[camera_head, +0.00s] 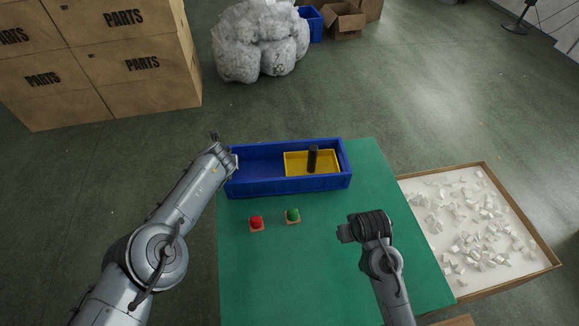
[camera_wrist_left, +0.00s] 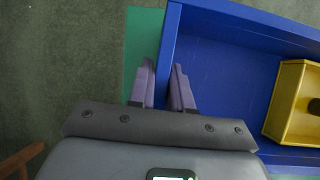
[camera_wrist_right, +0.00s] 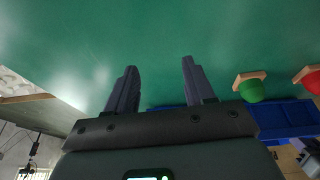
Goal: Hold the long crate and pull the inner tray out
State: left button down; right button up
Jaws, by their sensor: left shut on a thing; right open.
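The long blue crate (camera_head: 285,186) lies across the far part of the green table. A yellow inner tray (camera_head: 296,171) sits inside it toward the right end, with a black upright handle (camera_head: 312,158). My left gripper (camera_head: 231,160) is at the crate's left end. In the left wrist view its fingers (camera_wrist_left: 163,88) straddle the crate's end wall (camera_wrist_left: 168,50) and are shut on it. The yellow tray (camera_wrist_left: 290,100) shows at the right there. My right gripper (camera_head: 350,232) is open and empty above the table, in front of the crate. Its fingers show apart in the right wrist view (camera_wrist_right: 160,85).
A red button (camera_head: 256,223) and a green button (camera_head: 292,215) on small wooden bases stand in front of the crate. A shallow box of white pieces (camera_head: 480,220) lies right of the green table (camera_head: 300,280). Cardboard boxes (camera_head: 100,60) stand back left.

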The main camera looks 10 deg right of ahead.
jog(key=w+a+r, duration=0.1)
jog(key=w+r, duration=0.2)
jog(key=w, duration=0.4)
jog(key=w+a+r, duration=0.1)
jog(key=w+r, duration=0.2)
jog(key=w, duration=0.4)
notch_tip(320, 180, up, 9)
send_over(314, 150)
jog(key=s, duration=0.2)
jog(key=shift+x, duration=4.25)
jog(key=shift+s+f, duration=0.1)
jog(key=shift+s, duration=0.05)
grip_shut()
